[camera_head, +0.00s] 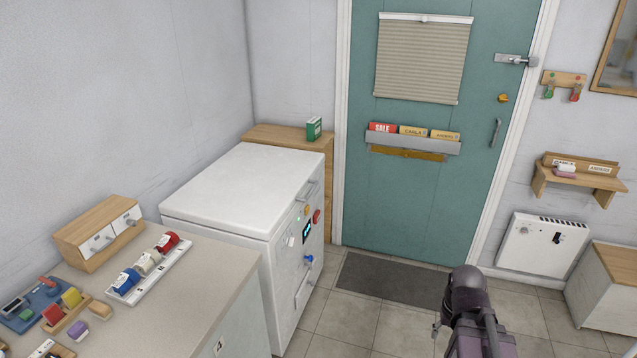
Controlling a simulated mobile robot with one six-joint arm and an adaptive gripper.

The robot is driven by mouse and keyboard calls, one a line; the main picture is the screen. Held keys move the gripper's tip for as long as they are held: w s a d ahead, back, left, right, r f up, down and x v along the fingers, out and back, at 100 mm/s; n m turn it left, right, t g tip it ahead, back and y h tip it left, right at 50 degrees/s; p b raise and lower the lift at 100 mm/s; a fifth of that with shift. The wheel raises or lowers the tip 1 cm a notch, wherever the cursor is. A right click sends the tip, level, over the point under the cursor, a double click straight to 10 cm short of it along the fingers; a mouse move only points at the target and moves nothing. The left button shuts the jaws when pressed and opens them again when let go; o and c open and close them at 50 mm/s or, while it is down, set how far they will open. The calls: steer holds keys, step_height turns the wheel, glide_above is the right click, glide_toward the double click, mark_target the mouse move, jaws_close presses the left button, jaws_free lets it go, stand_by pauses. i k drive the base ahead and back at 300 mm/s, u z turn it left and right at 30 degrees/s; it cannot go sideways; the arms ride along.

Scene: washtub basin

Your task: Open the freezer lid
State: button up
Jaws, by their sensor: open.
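The freezer is a white chest (285,265) left of the middle. Its flat white lid (245,188) lies shut on top. A handle (308,190) is on the lid's right-hand edge. The front face below it has a dark display (306,230), coloured knobs and a lower bar handle (304,290). My dark purple arm stands at the bottom, right of the freezer and apart from it. Only a small part of my gripper (436,328) shows beside the arm; it is open, and most of it is hidden.
A counter (190,300) with small boxes and coloured rolls stands at the lower left, close to the freezer. A wooden cabinet (290,138) with a green box is behind it. Tiled floor and a grey mat (385,283) lie free before the teal door (415,190).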

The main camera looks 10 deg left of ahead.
mark_target(251, 189)
steer(key=u, duration=0.05)
steer(key=i, duration=1.15)
steer(key=u, duration=1)
